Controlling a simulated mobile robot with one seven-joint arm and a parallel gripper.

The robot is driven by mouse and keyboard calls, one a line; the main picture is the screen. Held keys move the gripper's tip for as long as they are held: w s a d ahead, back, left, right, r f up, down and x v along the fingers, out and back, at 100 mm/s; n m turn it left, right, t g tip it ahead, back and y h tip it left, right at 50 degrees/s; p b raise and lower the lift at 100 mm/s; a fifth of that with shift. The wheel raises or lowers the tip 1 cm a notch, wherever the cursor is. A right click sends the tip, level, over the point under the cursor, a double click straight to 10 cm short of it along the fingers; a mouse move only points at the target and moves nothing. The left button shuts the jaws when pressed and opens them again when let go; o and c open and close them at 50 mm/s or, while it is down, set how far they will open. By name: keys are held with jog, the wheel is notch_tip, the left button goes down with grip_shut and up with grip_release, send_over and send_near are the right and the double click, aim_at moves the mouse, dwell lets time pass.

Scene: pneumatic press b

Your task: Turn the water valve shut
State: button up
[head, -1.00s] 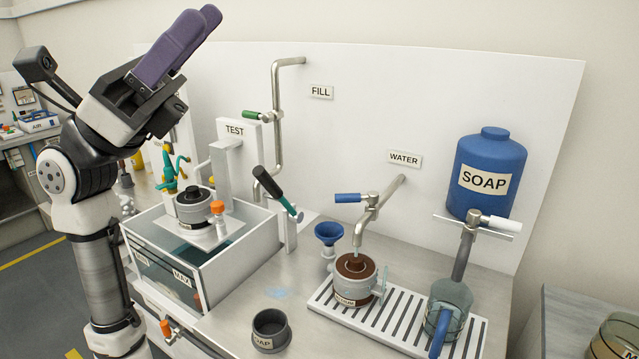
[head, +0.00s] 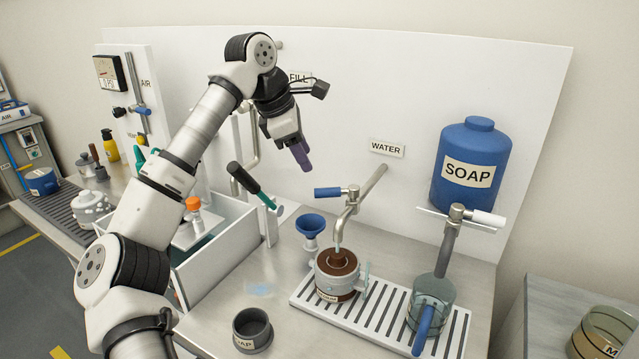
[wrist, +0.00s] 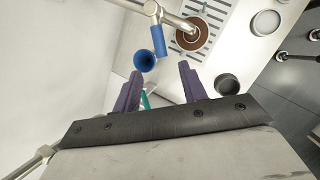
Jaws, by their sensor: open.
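The water valve is a blue lever handle (head: 328,192) on the metal tap under the WATER label (head: 387,148). The handle points left, across the spout, and a thin stream seems to fall from the spout into the brown-topped pot (head: 338,272). In the wrist view the blue handle (wrist: 159,40) lies beyond my fingertips, near the top. My gripper (head: 301,158) is above and left of the handle, fingers pointing down, apart from it. In the wrist view my gripper (wrist: 160,75) has its purple fingers spread with nothing between them.
A blue funnel (head: 311,224) stands just below the handle. A green-and-black lever (head: 250,187) rises on the left, near my arm. The blue SOAP tank (head: 470,165) and its tap are on the right. A grey SOAP cup (head: 252,330) stands on the front counter.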

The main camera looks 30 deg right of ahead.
aim_at(323, 189)
jog(key=p+x, duration=0.2)
jog(key=x, duration=0.8)
jog(key=shift+d+f, duration=0.1)
grip_shut()
